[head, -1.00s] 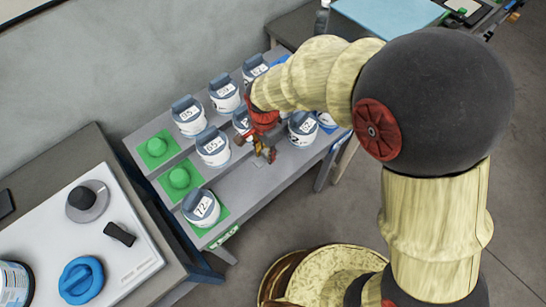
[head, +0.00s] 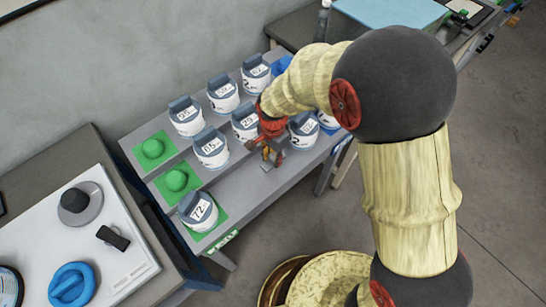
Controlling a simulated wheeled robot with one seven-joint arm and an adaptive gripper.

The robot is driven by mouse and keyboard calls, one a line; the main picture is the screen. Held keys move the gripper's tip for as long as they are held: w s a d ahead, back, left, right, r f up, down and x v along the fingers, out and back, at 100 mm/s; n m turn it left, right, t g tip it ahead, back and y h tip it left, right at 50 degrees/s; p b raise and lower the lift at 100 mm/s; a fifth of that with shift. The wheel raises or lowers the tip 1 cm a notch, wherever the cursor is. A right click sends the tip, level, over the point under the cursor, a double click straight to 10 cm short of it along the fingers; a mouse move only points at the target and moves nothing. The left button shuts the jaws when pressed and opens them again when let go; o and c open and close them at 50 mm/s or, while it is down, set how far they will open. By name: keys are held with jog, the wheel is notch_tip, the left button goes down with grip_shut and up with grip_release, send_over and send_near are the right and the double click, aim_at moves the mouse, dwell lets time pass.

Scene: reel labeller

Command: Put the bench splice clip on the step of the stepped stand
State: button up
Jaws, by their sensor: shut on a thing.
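The stepped stand (head: 250,190) is a grey, tiered stand against the wall, with labelled tubs and green squares on its steps. My gripper (head: 270,160), red at the wrist with orange-brown fingers, is over the lower step, between the tubs at the stand's middle. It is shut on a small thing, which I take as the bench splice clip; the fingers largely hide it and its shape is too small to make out. I cannot tell whether it touches the step.
White tubs with blue-grey lids, such as one labelled 72 (head: 198,211) and one beside my gripper (head: 303,130), crowd the steps.

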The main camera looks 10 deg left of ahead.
aim_at(273, 157)
jog(key=shift+f, duration=0.15)
jog(key=o, duration=1)
jog(key=shift+o, duration=0.2)
notch_tip(273, 157, up, 12)
jog(key=p, duration=0.3)
jog(key=shift+r+p, duration=0.2)
jog(key=shift+p, duration=0.2)
